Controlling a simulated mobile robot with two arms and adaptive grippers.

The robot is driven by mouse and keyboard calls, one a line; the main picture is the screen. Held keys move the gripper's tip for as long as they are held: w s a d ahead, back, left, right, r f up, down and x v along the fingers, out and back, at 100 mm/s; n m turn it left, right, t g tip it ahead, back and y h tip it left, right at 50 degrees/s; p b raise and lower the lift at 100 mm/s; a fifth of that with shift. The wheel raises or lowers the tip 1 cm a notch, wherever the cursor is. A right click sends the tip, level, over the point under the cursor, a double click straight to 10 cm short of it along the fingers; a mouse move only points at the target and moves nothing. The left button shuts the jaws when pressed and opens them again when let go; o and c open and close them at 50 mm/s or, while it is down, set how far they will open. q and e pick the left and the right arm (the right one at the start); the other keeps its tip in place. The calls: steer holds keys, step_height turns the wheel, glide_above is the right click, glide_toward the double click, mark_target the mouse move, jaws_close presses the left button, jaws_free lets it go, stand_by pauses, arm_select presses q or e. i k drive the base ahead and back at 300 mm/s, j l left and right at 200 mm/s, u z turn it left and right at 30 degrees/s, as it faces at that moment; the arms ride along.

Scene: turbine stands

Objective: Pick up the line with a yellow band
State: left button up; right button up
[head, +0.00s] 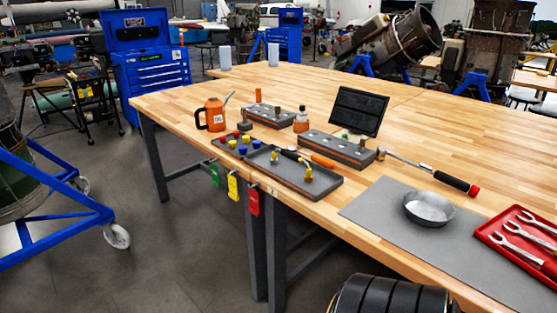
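I cannot clearly make out a line with a yellow band. A dark grey tray (318,190) at the table's front edge holds small upright pieces with yellow on them, one at its left (275,157) and one near its middle (308,173). They are too small to tell what they are. A smaller tray to its left holds yellow, blue and red caps (244,145). A yellow tag (233,187) hangs at the table's front edge between a green tag (214,174) and a red tag (253,201).
An orange can (211,116), a bottle (301,121), grey blocks (335,148) and a dark tilted panel (357,110) stand around the trays. A torque wrench (440,176), metal bowl (428,209) and red wrench tray (520,240) are right.

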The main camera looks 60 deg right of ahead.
mark_target(284, 152)
steer(key=z, duration=1.95)
steer(key=i+j, duration=0.4)
steer(key=i, duration=0.15)
